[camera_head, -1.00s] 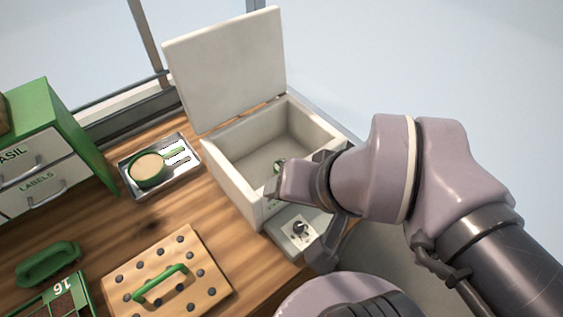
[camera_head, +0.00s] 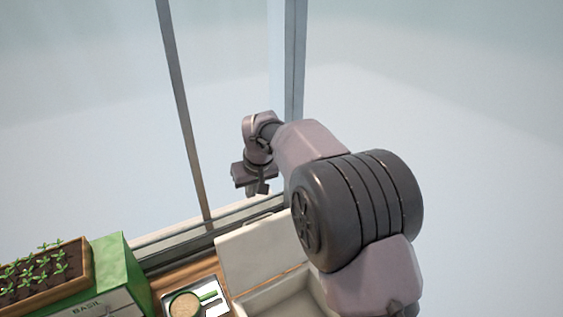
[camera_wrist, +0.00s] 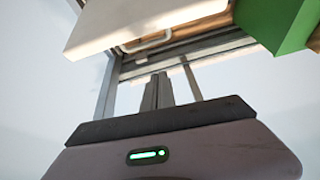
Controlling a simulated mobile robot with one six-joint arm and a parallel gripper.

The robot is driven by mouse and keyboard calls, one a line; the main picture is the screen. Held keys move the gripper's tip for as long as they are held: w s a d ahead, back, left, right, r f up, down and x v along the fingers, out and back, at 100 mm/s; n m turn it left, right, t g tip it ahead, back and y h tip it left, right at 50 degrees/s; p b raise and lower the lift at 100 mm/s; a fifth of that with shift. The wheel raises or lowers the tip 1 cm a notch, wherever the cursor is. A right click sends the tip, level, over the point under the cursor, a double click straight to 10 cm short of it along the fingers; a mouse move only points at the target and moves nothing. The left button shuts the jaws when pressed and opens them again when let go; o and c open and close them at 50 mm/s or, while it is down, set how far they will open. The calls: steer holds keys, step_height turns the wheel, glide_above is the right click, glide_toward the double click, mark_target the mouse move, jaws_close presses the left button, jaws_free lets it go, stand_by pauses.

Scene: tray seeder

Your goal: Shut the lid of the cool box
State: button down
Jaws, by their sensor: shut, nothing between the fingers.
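The cool box (camera_head: 262,298) is at the bottom of the head view, partly cut off by the frame and partly hidden behind my arm. Its white lid (camera_head: 255,250) stands up, open, at the back of the box. My gripper (camera_head: 252,189) is above and behind the lid's upper edge, in front of the window frame, apart from the lid. It is shut and empty. In the wrist view the lid (camera_wrist: 105,22) is at the top left, with a pale handle (camera_wrist: 150,42) along its edge; my shut fingers (camera_wrist: 157,92) are in the middle.
A metal tray (camera_head: 180,285) with a round pan and a green-handled tool is left of the box. A green cabinet (camera_head: 118,262) and a seedling tray (camera_head: 82,270) stand further left. Window posts (camera_head: 183,110) rise close behind my gripper.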

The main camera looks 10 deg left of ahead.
steer(key=s+d+f+p+x, duration=0.1)
steer(key=s+p+x, duration=0.1)
steer(key=x, duration=0.8)
steer(key=shift+f+n+p, duration=0.3)
steer(key=shift+f+p, duration=0.05)
steer(key=shift+p, duration=0.05)
steer(key=shift+w+a, duration=0.1)
steer(key=shift+a, duration=0.05)
steer(key=shift+f+b, duration=0.1)
steer(key=shift+b, duration=0.45)
